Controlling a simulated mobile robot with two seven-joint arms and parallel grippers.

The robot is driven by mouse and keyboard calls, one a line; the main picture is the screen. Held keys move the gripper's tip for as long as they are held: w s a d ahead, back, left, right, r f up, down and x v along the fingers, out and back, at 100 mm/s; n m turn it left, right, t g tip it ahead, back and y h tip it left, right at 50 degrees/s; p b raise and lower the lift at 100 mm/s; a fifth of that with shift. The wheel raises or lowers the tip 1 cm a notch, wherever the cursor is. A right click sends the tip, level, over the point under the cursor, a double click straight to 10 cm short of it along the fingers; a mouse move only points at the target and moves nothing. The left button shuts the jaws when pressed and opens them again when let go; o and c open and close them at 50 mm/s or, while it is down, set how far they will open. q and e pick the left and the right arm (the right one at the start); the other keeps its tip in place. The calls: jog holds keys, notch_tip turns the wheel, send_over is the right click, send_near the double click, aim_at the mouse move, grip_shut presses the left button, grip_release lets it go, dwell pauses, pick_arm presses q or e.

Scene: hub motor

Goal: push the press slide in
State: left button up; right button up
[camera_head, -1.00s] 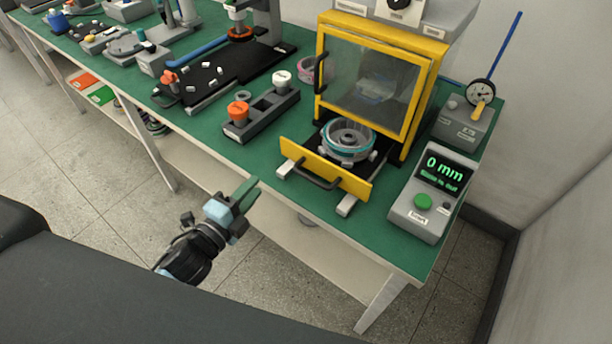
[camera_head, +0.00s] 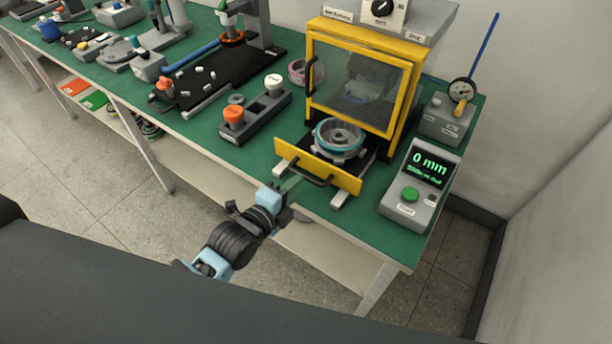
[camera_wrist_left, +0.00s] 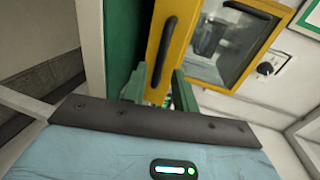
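The press slide's yellow front plate (camera_head: 316,167) with its black handle (camera_head: 303,174) stands out in front of the press (camera_head: 360,85). A round hub motor part (camera_head: 339,136) with a teal rim sits on the slide. My left gripper (camera_head: 293,183) is just in front of the plate's left half, close to the handle; contact cannot be told. My right gripper is not in view.
A grey control box (camera_head: 415,190) with a green button reads 0 mm, to the right of the slide. A grey holder (camera_head: 256,118) with orange and white-topped pieces stands to the left.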

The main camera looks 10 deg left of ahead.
aim_at(306, 176)
pick_arm(q)
jog(key=shift+x, duration=2.7)
grip_shut()
